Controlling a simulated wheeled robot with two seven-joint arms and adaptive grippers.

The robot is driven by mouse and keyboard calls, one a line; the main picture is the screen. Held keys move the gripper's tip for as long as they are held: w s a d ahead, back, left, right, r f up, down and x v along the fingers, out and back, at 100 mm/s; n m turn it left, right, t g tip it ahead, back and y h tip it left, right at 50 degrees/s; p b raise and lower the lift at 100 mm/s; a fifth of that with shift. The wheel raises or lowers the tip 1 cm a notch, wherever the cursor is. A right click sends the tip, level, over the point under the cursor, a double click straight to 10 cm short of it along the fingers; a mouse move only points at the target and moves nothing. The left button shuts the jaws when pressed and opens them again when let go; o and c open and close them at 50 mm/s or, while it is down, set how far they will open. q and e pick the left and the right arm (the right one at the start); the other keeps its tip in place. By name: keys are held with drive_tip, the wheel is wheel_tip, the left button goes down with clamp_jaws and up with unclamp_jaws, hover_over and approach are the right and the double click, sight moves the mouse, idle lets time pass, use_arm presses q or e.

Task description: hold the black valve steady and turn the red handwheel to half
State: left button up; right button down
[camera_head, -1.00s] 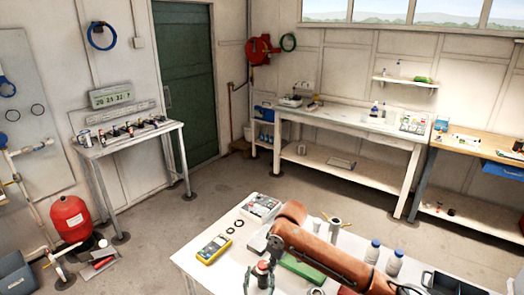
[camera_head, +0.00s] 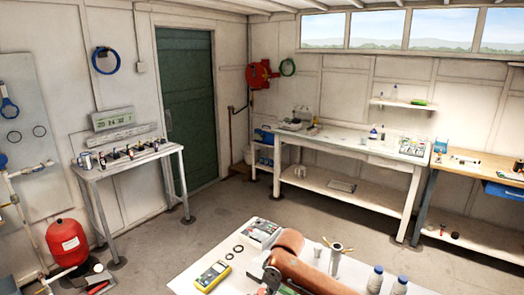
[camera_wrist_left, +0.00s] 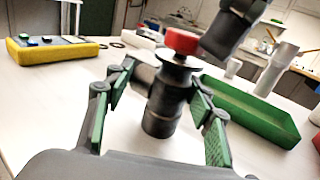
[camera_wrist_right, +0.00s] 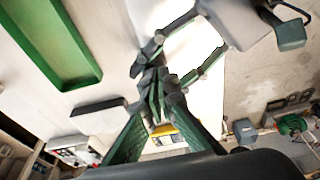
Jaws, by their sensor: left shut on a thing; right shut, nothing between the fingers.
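The black valve (camera_wrist_left: 162,110) stands upright on the white table in the left wrist view. The red handwheel (camera_wrist_left: 183,40) sits on its top. My left gripper (camera_wrist_left: 162,82) is shut on the valve, one finger on each side of its body. My right gripper (camera_wrist_right: 158,120) is shut and empty in the right wrist view. Its dark body (camera_wrist_left: 235,25) also shows in the left wrist view, just above and right of the handwheel. I cannot tell whether it touches the wheel. In the head view the valve is almost entirely out of sight at the bottom edge.
A green tray (camera_wrist_left: 245,108) lies right of the valve, with a grey pipe piece (camera_wrist_left: 277,68) behind it. A yellow multimeter (camera_head: 212,276) lies to the left. Two bottles (camera_head: 375,281) stand at the right. Bare table shows between multimeter and valve.

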drive_tip(key=shift+s, duration=0.2)
drive_tip(key=a+v, duration=0.1)
drive_tip(key=v, duration=0.5)
drive_tip(key=shift+w, duration=0.3)
drive_tip(key=shift+d+r, duration=0.15)
drive_tip(key=shift+d, duration=0.05)
wheel_tip(320, 180, down, 6)
drive_tip(key=w+d, duration=0.1)
drive_tip(key=w, duration=0.1)
drive_tip(key=shift+w+d, duration=0.25)
drive_tip(key=shift+w, duration=0.1)
idle(0.4)
drive_tip(key=shift+a, duration=0.25)
idle(0.6)
